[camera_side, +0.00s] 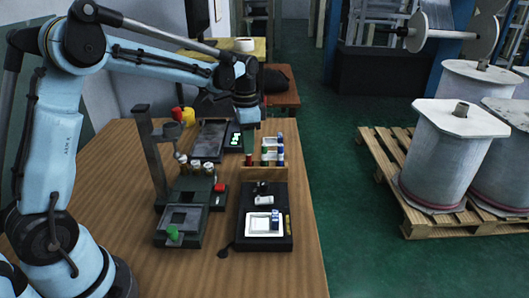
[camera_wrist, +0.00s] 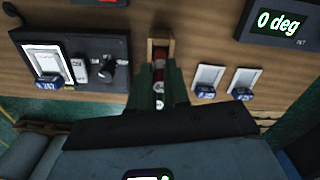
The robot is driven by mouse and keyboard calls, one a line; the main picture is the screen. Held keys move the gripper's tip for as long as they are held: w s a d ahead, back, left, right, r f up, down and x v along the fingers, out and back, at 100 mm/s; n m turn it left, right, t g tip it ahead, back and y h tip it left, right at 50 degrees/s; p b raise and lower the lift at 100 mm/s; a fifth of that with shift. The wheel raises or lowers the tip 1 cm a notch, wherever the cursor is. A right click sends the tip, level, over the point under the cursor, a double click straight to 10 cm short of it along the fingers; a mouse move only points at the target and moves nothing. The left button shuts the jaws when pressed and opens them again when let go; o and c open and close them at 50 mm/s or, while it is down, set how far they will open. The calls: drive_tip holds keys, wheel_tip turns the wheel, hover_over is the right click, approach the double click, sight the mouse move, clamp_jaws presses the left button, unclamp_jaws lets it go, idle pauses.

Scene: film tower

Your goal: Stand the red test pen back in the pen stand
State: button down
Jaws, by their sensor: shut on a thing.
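The wooden pen stand (camera_side: 262,173) is on the table behind the dark device with the white window. The fingers hide most of the stand there. I cannot tell whether the red pen's foot is seated in a hole.
A dark device (camera_side: 265,241) with a white window is in front of the stand. A post-mounted device (camera_side: 180,240) stands to its left. The display reading 0 deg (camera_wrist: 278,22) is near the stand. Two blue-and-white pieces (camera_wrist: 205,82) (camera_wrist: 243,85) lie close to the fingers.

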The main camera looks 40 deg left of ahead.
drive_tip(key=c, duration=1)
unclamp_jaws()
drive_tip(key=shift+o, duration=0.2)
drive_tip(key=o, duration=0.5)
drive_tip(key=shift+r, duration=3.5)
